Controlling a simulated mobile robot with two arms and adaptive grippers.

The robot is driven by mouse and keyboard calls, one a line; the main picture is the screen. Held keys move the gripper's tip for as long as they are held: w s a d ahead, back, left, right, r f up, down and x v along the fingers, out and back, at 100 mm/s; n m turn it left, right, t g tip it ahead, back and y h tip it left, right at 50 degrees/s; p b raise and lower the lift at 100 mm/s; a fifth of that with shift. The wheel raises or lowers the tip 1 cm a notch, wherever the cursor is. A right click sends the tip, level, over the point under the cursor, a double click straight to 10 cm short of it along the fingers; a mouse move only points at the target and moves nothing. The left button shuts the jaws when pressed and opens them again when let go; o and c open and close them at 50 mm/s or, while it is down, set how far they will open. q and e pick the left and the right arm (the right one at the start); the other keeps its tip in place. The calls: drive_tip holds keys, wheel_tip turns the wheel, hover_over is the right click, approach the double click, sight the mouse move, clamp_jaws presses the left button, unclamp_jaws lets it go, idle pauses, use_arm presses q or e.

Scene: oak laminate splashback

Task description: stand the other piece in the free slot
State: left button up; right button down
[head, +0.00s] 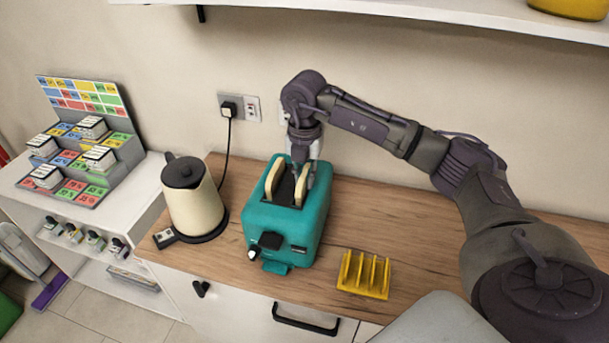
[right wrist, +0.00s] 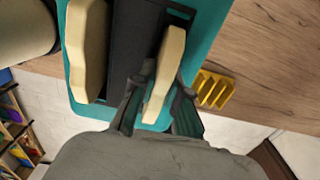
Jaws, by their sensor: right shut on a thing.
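The teal toaster (head: 285,228) stands on the wooden counter, with its lever side towards me. One pale bread slice (head: 274,178) stands upright in its left slot, with its top sticking out. A second bread slice (head: 302,186) is upright at the right slot; in the right wrist view this slice (right wrist: 164,78) sits between the fingertips. My right gripper (right wrist: 158,100) is shut on it, reaching down from above. How deep this slice sits in the slot is hard to tell. My left gripper is not in view.
A cream kettle (head: 193,200) on its dark base stands close left of the toaster. An empty yellow rack (head: 364,275) is at the front right. A wall socket (head: 238,107) and a shelf (head: 400,18) are behind and above.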

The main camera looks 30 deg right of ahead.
drive_tip(key=c, duration=1.1)
unclamp_jaws()
drive_tip(key=shift+r, duration=0.15)
drive_tip(key=shift+r+p, duration=2.5)
drive_tip(key=shift+r, duration=0.9)
